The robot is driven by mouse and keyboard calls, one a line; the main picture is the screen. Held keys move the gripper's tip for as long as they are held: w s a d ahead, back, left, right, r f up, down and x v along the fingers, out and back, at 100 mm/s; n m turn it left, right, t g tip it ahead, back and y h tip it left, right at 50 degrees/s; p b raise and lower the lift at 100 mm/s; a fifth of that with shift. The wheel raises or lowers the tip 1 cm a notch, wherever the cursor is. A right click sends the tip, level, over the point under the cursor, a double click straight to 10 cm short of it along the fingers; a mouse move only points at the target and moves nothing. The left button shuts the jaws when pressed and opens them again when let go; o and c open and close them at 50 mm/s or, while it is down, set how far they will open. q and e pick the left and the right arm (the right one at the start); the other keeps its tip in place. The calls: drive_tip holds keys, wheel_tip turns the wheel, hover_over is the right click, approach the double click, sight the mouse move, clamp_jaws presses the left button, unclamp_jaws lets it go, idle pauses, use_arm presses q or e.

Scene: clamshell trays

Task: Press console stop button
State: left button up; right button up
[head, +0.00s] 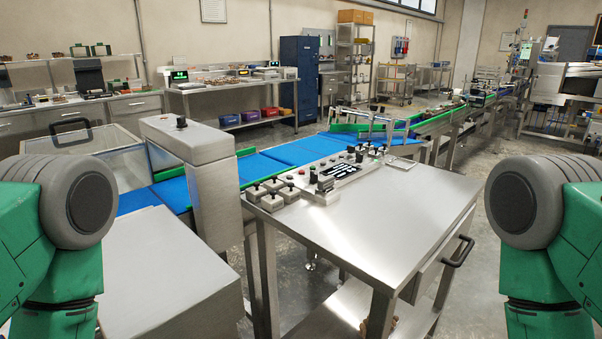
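A control console (338,176) with a dark panel lies on the far left part of the steel table (375,217). Several small grey boxes with dark knobs (272,201) stand beside it at the table's left corner. A small reddish button (290,178) shows among them. The parts are too small to tell which one is the stop button. Neither of my grippers is in view. Only green and grey parts of my arms show at the left and right edges, apart from the table.
A blue conveyor (294,152) with green rails runs behind the table. A grey housing (190,140) stands over the belt at left. A steel cabinet top (165,270) is in the left foreground. A drawer handle (458,251) sticks out at the table's right. Floor is open at right.

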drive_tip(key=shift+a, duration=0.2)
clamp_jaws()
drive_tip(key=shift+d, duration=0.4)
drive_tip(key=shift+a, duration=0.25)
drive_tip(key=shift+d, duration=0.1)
